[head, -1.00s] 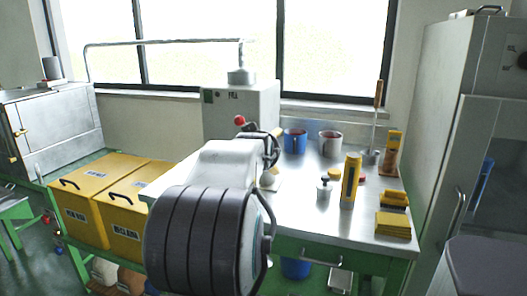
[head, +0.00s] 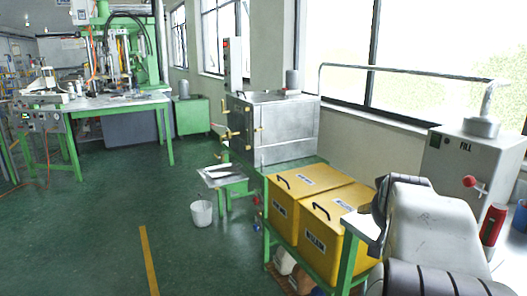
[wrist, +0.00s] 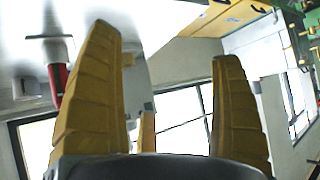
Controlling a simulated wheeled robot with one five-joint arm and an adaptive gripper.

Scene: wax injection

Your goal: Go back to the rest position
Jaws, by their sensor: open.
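My gripper shows in the wrist view (wrist: 172,95) as two yellow ribbed fingers standing well apart. Nothing is held between them; windows and a pale surface show behind the gap. In the head view my grey and white arm fills the lower right corner, and its fingers are hidden there. No rest stand or marker shows.
Two yellow lidded boxes (head: 310,187) sit left of my arm. A grey machine marked FILL (head: 465,165) stands behind it, with a red container (head: 493,224) beside it. A metal tank (head: 275,130), white bucket (head: 202,213) and green machine (head: 130,50) are farther left. Green floor (head: 90,225) is open at left.

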